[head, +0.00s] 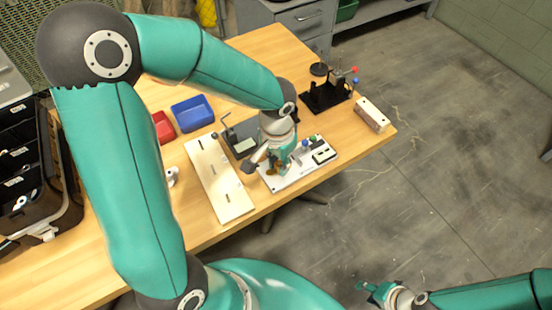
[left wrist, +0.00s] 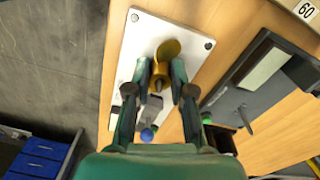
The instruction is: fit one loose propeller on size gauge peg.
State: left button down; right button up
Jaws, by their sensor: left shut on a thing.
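A brass-coloured propeller (left wrist: 166,50) is between the fingers of my left gripper (left wrist: 161,80) in the left wrist view. My left gripper (head: 273,168) is shut on it, over the white plate (head: 295,178) in the head view. The plate (left wrist: 140,45) lies behind the propeller in the left wrist view. I cannot tell whether the propeller touches the plate, and I cannot make out a gauge peg under it. My right gripper (head: 382,295) is at the bottom of the head view, away from the table; its finger opening is unclear.
A blue-knobbed part (head: 305,144) and a dark block (head: 324,156) stand on the plate. A long pale board (head: 215,170) lies left of it. Blue (head: 192,112) and red bins (head: 163,127) and a black stand (head: 324,95) are farther back.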

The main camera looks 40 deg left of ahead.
pick_arm(q)
jog(key=c, duration=0.9)
grip_release()
notch_tip(320, 180, up, 16)
jog(key=p, duration=0.3)
jog(key=shift+a+p, duration=0.15)
jog(key=shift+p, duration=0.15)
